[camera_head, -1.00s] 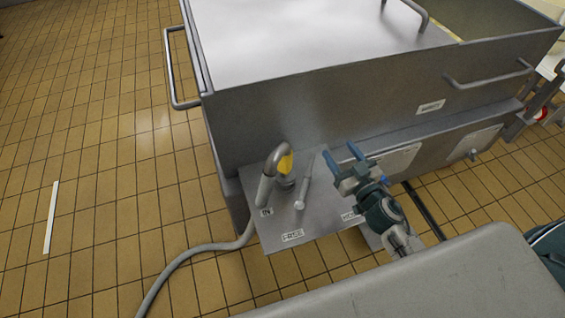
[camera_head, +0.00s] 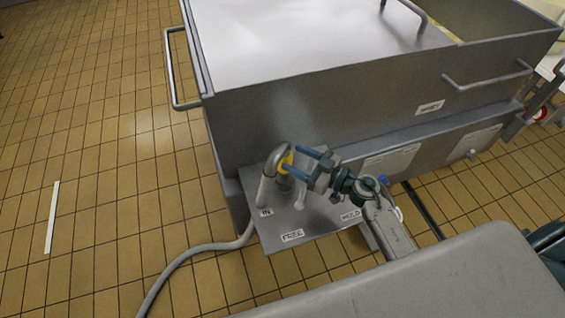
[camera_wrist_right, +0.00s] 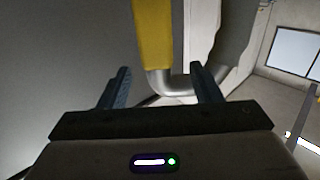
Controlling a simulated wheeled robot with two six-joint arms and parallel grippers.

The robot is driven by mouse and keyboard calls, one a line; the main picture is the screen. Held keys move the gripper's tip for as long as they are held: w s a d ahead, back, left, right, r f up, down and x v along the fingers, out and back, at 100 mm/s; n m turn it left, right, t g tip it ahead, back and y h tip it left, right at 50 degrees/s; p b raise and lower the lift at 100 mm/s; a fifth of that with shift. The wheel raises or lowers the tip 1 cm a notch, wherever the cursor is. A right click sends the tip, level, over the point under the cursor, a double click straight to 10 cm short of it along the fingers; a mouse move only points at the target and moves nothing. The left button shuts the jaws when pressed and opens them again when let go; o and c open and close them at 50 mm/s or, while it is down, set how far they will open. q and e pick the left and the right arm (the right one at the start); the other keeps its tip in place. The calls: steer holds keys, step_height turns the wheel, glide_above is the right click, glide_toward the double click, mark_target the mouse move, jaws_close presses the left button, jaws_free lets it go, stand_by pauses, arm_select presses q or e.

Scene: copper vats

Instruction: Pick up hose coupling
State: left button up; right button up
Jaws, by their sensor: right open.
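The hose coupling (camera_head: 286,163) is a yellow collar at the end of the bent grey hose pipe, above the steel plate with the IN label. My right gripper (camera_head: 291,158) is open, with its blue fingertips at the collar. In the right wrist view the coupling (camera_wrist_right: 153,35) shows as a yellow upright band, ahead of and between the open fingers of the right gripper (camera_wrist_right: 164,77); whether they touch it I cannot tell. Part of the collar is hidden behind the fingers in the head view. My left gripper is not in view.
The grey hose (camera_head: 190,252) curves from the IN end down to the tiled floor. A small valve lever (camera_head: 300,196) stands on the labelled plate (camera_head: 268,236). The large steel vat (camera_head: 330,110) rises right behind. Open floor lies to the left.

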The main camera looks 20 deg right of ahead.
mark_target(291, 155)
steer(key=x, duration=0.4)
steer(key=shift+w+d+f, duration=0.1)
steer(key=shift+w, duration=0.15)
steer(key=c, duration=1.2)
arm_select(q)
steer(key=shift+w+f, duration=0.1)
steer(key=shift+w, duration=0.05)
arm_select(e)
steer(key=shift+o, duration=0.2)
